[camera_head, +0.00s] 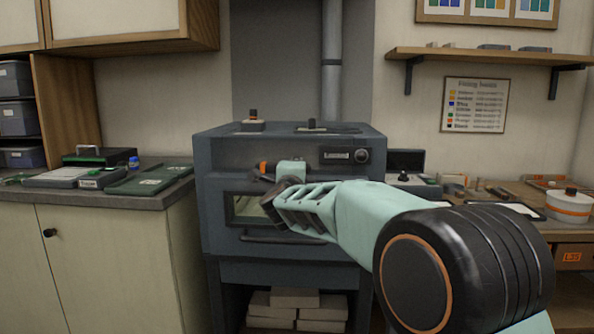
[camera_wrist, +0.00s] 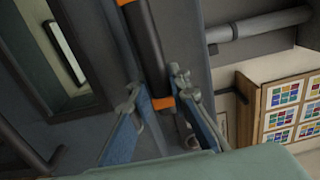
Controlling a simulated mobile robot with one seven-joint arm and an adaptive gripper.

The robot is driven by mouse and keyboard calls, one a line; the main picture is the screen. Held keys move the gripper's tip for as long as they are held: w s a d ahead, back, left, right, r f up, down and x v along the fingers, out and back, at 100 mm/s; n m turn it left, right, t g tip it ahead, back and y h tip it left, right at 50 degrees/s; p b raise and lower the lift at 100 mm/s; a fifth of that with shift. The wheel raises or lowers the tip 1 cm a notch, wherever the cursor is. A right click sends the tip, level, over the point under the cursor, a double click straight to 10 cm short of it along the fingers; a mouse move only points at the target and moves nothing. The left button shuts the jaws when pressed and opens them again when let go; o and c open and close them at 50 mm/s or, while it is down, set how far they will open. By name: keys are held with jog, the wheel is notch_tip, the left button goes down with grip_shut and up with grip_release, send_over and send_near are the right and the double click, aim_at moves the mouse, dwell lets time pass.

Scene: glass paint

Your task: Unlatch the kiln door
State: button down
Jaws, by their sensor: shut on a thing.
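The grey kiln (camera_head: 222,165) stands in the middle of the head view, its windowed door (camera_head: 240,209) looking closed. The latch handle, a dark bar with orange bands (camera_head: 263,168), sits above the window. In the wrist view the latch handle (camera_wrist: 146,45) runs slanted from the top, with an orange band close to the fingertips. My gripper (camera_wrist: 158,88) is shut on the latch handle, one finger on each side of it. In the head view my wrist and arm hide the gripper's contact and part of the door.
A horizontal door bar (camera_head: 270,238) crosses the kiln below the window. A control panel with a knob (camera_head: 362,156) is at the kiln's upper right. Counters with trays (camera_head: 75,177) and a lidded pot (camera_head: 570,204) flank it. Bricks (camera_head: 290,298) are stacked below.

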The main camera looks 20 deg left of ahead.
jog(key=c, duration=1.8)
grip_release()
